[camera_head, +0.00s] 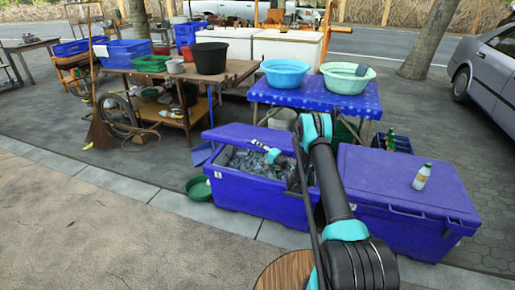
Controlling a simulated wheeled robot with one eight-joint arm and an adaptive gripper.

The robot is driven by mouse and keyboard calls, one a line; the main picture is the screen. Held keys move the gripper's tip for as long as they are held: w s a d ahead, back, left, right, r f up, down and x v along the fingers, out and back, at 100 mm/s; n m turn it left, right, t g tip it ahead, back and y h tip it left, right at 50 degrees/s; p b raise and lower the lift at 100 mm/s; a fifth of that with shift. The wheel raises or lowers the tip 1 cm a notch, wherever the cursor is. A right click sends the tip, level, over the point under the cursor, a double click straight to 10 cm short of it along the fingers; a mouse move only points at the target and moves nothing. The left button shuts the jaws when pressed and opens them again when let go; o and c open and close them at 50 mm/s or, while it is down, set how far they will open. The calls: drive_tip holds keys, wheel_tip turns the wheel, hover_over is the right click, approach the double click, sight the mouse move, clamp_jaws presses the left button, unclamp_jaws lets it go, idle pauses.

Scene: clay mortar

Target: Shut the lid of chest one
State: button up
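Two blue chests stand side by side on the pavement; no label shows which is chest one. The left chest (255,197) is open and filled with clear bottles or similar items. Its blue lid (235,134) is raised at the back. The right chest (400,226) has its lid (385,180) shut, with a small bottle (422,177) standing on it. My black and teal arm reaches up between them and hides part of both. A small white and teal part over the left chest's opening may be my gripper (266,150); its fingers cannot be made out.
A blue-covered table (315,95) with two basins stands behind the chests. A wooden cart (182,82) with tubs is at the back left. A green basin (198,188) lies beside the left chest. The pavement at the front left is clear.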

drive_tip(key=shift+d, duration=0.1)
drive_tip(key=shift+s+d, duration=0.1)
drive_tip(key=shift+d, duration=0.1)
drive_tip(key=v, duration=0.7)
drive_tip(key=shift+c, duration=0.2)
